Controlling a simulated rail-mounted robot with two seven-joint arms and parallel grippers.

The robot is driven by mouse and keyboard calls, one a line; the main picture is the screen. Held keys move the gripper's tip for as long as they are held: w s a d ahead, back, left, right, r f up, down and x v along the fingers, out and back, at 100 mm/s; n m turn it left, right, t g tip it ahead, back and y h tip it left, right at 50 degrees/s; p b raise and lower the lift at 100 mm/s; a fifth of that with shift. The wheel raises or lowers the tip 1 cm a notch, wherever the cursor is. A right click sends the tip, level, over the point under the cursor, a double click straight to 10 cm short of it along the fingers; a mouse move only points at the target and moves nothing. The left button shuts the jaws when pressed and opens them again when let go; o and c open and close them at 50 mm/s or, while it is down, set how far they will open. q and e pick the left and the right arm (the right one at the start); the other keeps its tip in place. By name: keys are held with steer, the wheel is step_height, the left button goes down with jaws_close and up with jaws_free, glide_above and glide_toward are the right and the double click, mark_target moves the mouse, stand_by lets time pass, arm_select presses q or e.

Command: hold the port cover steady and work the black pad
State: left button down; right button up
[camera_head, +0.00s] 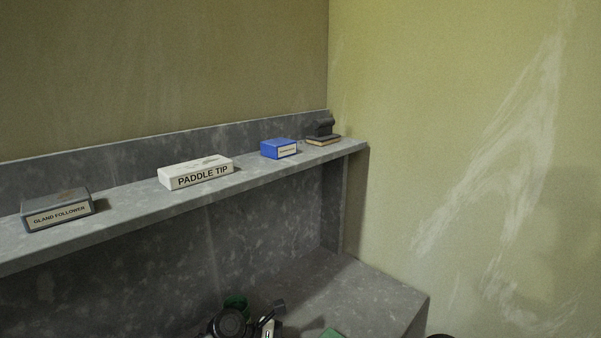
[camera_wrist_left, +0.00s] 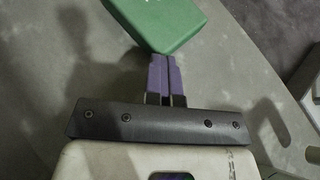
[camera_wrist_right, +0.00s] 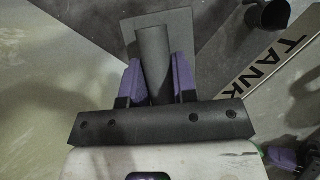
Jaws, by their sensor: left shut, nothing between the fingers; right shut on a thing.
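My right gripper (camera_wrist_right: 155,72) is shut on a dark grey cylindrical handle (camera_wrist_right: 153,45), seen in the right wrist view. A flat dark grey plate (camera_wrist_right: 182,35) shows behind the handle; I cannot tell whether this is the port cover or the black pad. My left gripper (camera_wrist_left: 166,60) is shut and empty in the left wrist view. Its purple fingertips are close to a green block (camera_wrist_left: 165,18); touching or apart is unclear.
A grey shelf (camera_head: 125,209) carries a gland follower box (camera_head: 57,211), a paddle tip box (camera_head: 196,172), a blue box (camera_head: 279,149) and a dark block (camera_head: 322,131). A sign reading TANK (camera_wrist_right: 285,60) and a dark cup-like piece (camera_wrist_right: 268,14) lie right of my right gripper.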

arm_select(q)
steer(key=c, duration=1.4)
jaws_free()
steer(key=shift+a+r, duration=0.1)
